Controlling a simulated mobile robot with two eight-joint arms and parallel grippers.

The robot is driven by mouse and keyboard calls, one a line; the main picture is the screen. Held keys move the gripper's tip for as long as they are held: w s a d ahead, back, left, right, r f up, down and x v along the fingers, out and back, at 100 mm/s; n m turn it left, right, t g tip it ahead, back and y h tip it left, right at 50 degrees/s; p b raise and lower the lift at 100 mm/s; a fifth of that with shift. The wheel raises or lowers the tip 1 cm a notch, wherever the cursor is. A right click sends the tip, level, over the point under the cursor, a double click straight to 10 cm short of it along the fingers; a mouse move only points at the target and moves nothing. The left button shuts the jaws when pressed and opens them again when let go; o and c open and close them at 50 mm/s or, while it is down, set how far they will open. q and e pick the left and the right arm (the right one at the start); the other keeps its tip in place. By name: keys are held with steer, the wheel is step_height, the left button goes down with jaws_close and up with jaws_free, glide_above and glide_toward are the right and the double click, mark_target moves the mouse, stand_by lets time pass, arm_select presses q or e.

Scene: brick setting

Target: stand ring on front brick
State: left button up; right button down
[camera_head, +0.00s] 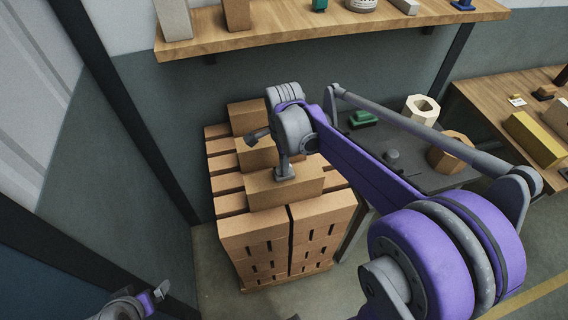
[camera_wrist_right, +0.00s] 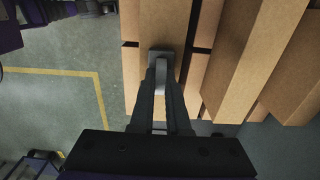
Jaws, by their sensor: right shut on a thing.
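My right gripper (camera_head: 284,170) points down at the top of the front brick (camera_head: 262,195), a tan block lying across the stack. In the right wrist view its dark fingers (camera_wrist_right: 160,90) are shut on a narrow light grey piece, which I take to be the ring (camera_wrist_right: 161,78), seen edge-on. Its opening does not show. The grip is at or just above the brick's top; I cannot tell whether the ring touches it. In the head view the ring is hardly distinguishable from the gripper. My left gripper (camera_head: 152,296) is at the lower left, away from the stack; its jaws are unclear.
Two more raised bricks, the middle one (camera_head: 256,156) and the back one (camera_head: 247,116), lie behind on the brick stack (camera_head: 255,250). A dark table (camera_head: 375,145) with a cream hexagonal piece (camera_head: 421,109) and a wooden one (camera_head: 449,151) stands right. A wooden shelf (camera_head: 320,33) hangs above.

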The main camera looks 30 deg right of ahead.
steer(key=shift+f, duration=0.15)
steer(key=c, duration=0.9)
jaws_free()
steer(key=shift+r, duration=0.3)
step_height(320, 180, up, 11)
steer(key=s+a+f+n+t, duration=0.3)
steer(key=s+f+n, duration=0.3)
steer(key=n, duration=0.4)
steer(key=s+a+f+n+t, duration=0.2)
steer(key=s+a+f+n, duration=0.1)
steer(key=s+f+n, duration=0.3)
steer(key=s+n+p, duration=0.1)
steer(key=s+n, duration=0.1)
steer(key=n, duration=0.2)
steer(key=shift+a+n+t, duration=0.4)
